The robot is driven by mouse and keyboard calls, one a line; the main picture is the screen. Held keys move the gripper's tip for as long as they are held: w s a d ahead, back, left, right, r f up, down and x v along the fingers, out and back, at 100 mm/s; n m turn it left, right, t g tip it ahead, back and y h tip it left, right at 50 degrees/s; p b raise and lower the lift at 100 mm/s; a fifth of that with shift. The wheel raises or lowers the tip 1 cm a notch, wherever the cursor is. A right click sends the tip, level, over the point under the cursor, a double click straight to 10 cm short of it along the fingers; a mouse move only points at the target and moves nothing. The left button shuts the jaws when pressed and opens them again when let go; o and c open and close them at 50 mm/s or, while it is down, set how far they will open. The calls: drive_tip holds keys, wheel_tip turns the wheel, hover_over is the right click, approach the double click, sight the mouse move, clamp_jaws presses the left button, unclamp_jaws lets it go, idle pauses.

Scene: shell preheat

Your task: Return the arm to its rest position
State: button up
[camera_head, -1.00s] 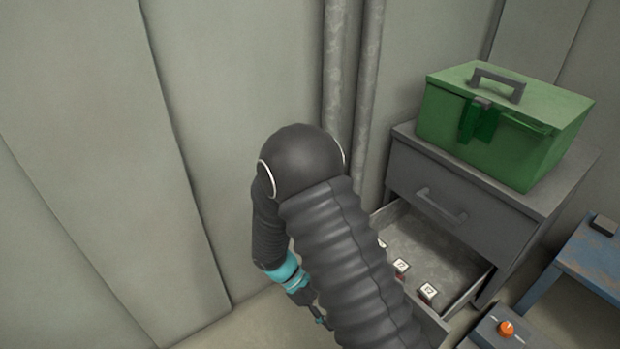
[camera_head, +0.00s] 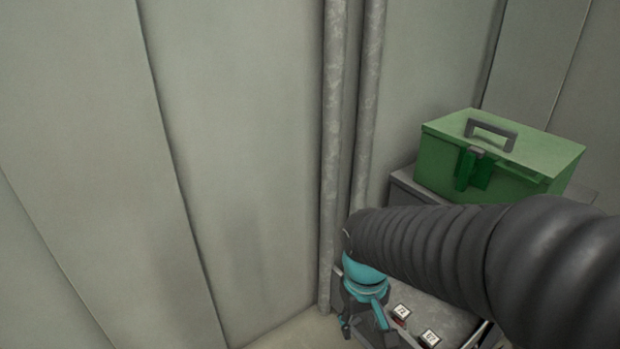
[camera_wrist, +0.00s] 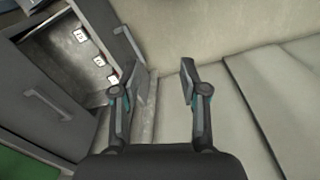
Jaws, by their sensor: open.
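My gripper (camera_wrist: 157,90) is open and empty in the wrist view, with its two fingers well apart. The edge of the open drawer (camera_wrist: 128,45) is beside its left finger, and the bare wall and floor show beyond. In the head view my gripper (camera_head: 366,322) hangs low at the left of the drawer, partly cut off by the bottom edge. My arm crosses the right half of that view and hides most of the cabinet.
A grey cabinet (camera_head: 402,190) carries a green toolbox (camera_head: 505,165). Its drawer is open and holds small white labelled cubes (camera_head: 401,312). Grey pipes (camera_head: 335,150) run up the wall. The space before the left wall panels (camera_head: 90,150) is clear.

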drive_tip(key=s+d+r+m+t+p, duration=0.1)
drive_tip(key=s+d+r+t, duration=0.1)
drive_tip(key=r, duration=0.4)
drive_tip(key=s+d+r+m+t+p, duration=0.1)
drive_tip(key=s+d+r+m+t, duration=0.1)
drive_tip(key=r, duration=0.5)
drive_tip(key=shift+s+d+r+t+y, duration=0.3)
drive_tip(key=shift+s+d+t, duration=0.35)
drive_tip(key=shift+d, duration=0.6)
